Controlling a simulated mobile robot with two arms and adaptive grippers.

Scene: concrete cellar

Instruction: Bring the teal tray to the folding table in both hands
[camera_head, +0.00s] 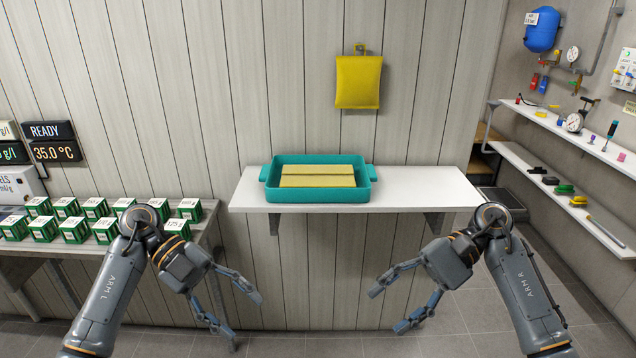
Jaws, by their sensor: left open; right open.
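The teal tray (318,196) sits on a white wall shelf (420,188), left of the shelf's middle. It has a handle on its left end (265,172) and another on its right end (371,172). Tan flat pieces (318,181) lie inside it. My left gripper (248,318) is open and empty, below and to the left of the tray. My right gripper (386,310) is open and empty, below and to the right of it. Neither gripper touches the tray. I see no folding table that I can make out for certain.
Several green-and-white boxes (75,229) stand on a bench at the left, near my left arm. A yellow pouch (358,81) hangs on the wall above the shelf. Narrow shelves (560,190) with small tools line the right wall. Tiled floor (470,310) shows below.

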